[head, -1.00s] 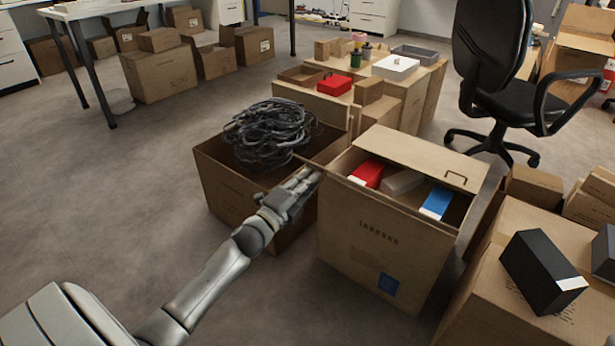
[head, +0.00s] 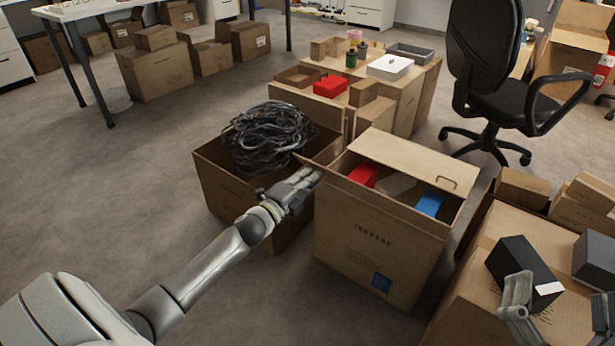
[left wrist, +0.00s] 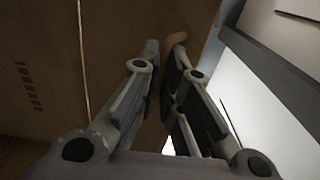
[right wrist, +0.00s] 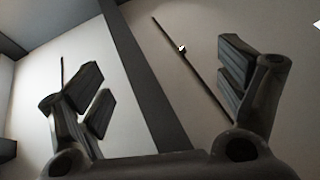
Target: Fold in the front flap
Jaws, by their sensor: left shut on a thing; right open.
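The open carton (head: 375,245) stands right of centre in the head view, with red, white and blue items inside. A thin cardboard edge (head: 330,172) runs along the near rim and sticks out to the left. My left gripper (head: 312,178) is at the carton's near left corner. In the left wrist view its fingers (left wrist: 163,55) are shut on brown cardboard; which flap it is, I cannot tell. My right gripper (head: 558,292) is open and empty at the lower right.
A carton (head: 225,185) with a tangle of black cable (head: 268,135) stands close left of the open carton. At the right, a closed carton (head: 480,275) bears a black box (head: 520,265), near my right gripper. An office chair (head: 495,90) stands behind. Floor at left is clear.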

